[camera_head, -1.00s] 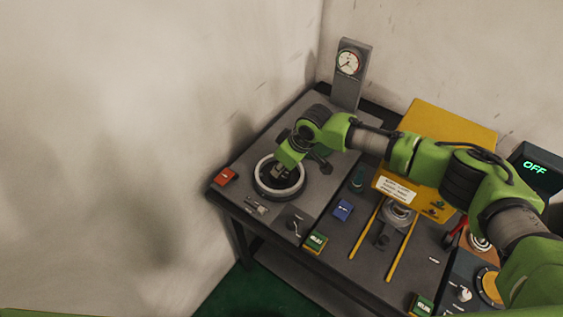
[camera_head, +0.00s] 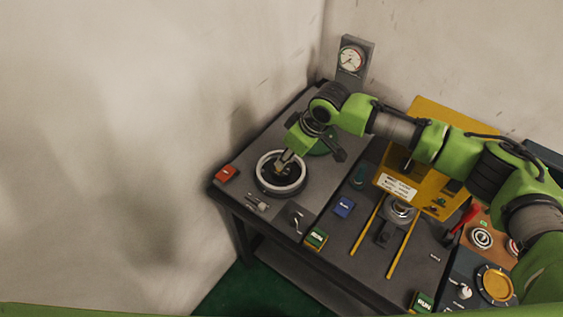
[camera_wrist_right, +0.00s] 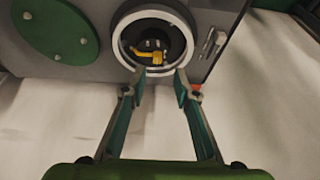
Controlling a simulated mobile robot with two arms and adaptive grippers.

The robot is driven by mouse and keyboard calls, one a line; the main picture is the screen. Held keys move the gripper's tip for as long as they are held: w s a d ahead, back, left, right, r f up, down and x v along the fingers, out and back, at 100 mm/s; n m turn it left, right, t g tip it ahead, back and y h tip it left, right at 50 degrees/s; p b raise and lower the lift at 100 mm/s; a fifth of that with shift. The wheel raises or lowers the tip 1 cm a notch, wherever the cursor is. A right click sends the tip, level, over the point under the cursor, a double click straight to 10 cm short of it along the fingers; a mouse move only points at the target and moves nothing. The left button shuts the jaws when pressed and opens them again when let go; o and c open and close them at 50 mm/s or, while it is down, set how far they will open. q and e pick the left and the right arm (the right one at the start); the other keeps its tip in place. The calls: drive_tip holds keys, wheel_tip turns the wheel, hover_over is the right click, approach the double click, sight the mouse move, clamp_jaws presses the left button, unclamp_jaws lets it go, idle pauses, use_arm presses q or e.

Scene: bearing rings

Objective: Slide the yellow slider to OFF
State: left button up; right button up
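A light ring (camera_head: 281,193) surrounds a dark round recess on the grey table panel; the right wrist view shows the ring (camera_wrist_right: 120,50) too. Inside it sits a small yellow piece (camera_wrist_right: 149,56) with dark parts around it; it may be the slider, but I cannot read any mark by it. My left gripper is not in view.
A green disc (camera_wrist_right: 55,30) lies beside the ring. A red block (camera_head: 227,173), a blue block (camera_head: 344,207) and a green block (camera_head: 316,238) stand around. A gauge post (camera_head: 351,62) is behind; a yellow box (camera_head: 423,184) and yellow rails (camera_head: 368,226) lie to the right.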

drive_tip(key=v, duration=0.5)
drive_tip(key=shift+s+r, duration=0.1)
drive_tip(key=shift+r, duration=0.2)
drive_tip(key=shift+f, duration=0.1)
